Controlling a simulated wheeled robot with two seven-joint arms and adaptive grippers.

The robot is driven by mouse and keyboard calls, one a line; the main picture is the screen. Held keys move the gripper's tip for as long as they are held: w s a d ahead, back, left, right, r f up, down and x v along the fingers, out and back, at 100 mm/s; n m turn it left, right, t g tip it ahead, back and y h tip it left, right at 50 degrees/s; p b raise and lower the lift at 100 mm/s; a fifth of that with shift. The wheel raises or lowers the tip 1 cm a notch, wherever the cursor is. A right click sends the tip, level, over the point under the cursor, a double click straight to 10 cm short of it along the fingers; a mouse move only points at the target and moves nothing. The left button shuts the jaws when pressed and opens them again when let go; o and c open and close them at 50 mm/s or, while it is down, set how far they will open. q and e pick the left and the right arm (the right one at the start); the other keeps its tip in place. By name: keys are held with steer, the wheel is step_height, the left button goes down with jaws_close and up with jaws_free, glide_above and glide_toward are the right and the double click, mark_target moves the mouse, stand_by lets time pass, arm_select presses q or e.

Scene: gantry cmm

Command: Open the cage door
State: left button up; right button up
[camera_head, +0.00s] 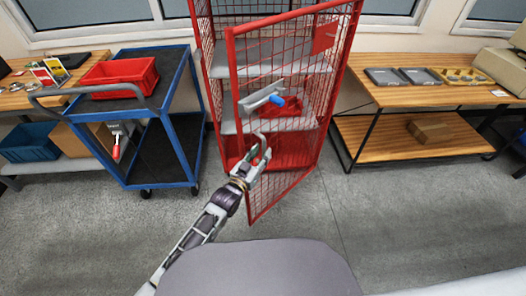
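The red cage (199,52) stands at the back centre, with shelves inside. Its red mesh door (308,92) stands partly open, its free left edge swung out toward me and its right side at the cage's right post. A grey angled piece (262,97) shows at the door's left part; I cannot tell whether it is a handle on the door or an item behind the mesh. My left gripper (262,154) is in front of the lower door, near its free edge. Its fingers look apart and empty; contact with the door is unclear. My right gripper is not in view.
A blue cart (186,104) with a red bin (121,76) stands left of the cage. A wooden workbench (432,92) with grey trays stands at the right. Another bench (20,84) is at the far left. The grey floor (400,215) at front right is clear.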

arm_select(q)
steer(key=v, duration=0.9)
steer(key=shift+s+a, duration=0.1)
steer(key=shift+s, duration=0.05)
steer(key=shift+c, duration=0.3)
